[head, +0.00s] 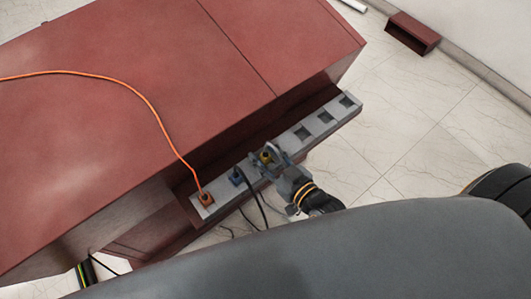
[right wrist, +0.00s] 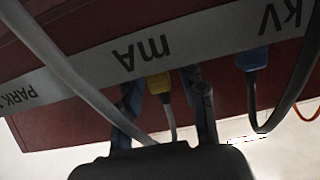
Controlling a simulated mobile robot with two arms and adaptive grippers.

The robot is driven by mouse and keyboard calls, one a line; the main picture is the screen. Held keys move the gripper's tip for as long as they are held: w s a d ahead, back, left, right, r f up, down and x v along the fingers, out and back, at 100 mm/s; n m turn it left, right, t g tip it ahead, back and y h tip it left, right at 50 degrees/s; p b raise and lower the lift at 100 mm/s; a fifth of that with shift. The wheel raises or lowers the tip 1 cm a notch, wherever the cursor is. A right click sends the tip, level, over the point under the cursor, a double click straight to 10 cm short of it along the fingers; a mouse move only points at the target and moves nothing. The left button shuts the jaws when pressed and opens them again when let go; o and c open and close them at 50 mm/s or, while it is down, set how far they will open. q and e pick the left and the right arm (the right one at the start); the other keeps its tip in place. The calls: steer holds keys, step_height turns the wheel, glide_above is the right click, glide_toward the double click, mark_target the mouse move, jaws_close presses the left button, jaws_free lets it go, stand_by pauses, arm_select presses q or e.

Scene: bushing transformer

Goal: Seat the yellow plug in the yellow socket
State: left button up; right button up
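The yellow plug (head: 266,157) is at the grey socket strip (head: 222,190), between the blue plug and an empty socket. In the right wrist view the yellow plug (right wrist: 158,84) is by the "mA" label, its cable hanging down. The yellow socket itself is hidden behind the plug, and I cannot tell how deep the plug sits. My right gripper (head: 268,160) is around the plug. In the right wrist view its fingers (right wrist: 165,98) stand apart on both sides of it, with a visible gap at the right finger. My left gripper is not in view.
The blue plug (right wrist: 252,60) is by the "kV" label with a dark looping cable. An orange plug (head: 205,198) sits at the strip's near end, its cable (head: 140,95) crossing the red cabinet (head: 130,110). Several empty sockets (head: 325,117) lie farther along. A grey cable (right wrist: 75,75) crosses before the wrist camera.

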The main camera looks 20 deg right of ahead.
steer(key=shift+r, duration=0.1)
steer(key=v, duration=1.2)
steer(key=s+d+f+g+h, duration=0.1)
steer(key=s+d+f+g, duration=0.1)
steer(key=f, duration=0.8)
steer(key=s+d+f+g+h, duration=0.1)
steer(key=d+f+g, duration=0.1)
steer(key=f, duration=0.7)
steer(key=s+d+f+g+h, duration=0.1)
steer(key=s+f+g, duration=0.1)
steer(key=f, duration=0.8)
steer(key=s+d+f+m+g+h, duration=0.1)
steer(key=s+f+g, duration=0.6)
steer(key=s+f, duration=0.8)
step_height(320, 180, down, 4)
steer(key=shift+s+d+r+m+g+h, duration=0.25)
steer(key=shift+s+d+m+g+h, duration=0.1)
steer(key=shift+d+h, duration=0.45)
steer(key=shift+d, duration=0.1)
steer(key=shift+r+p, duration=0.35)
steer(key=shift+r, duration=0.2)
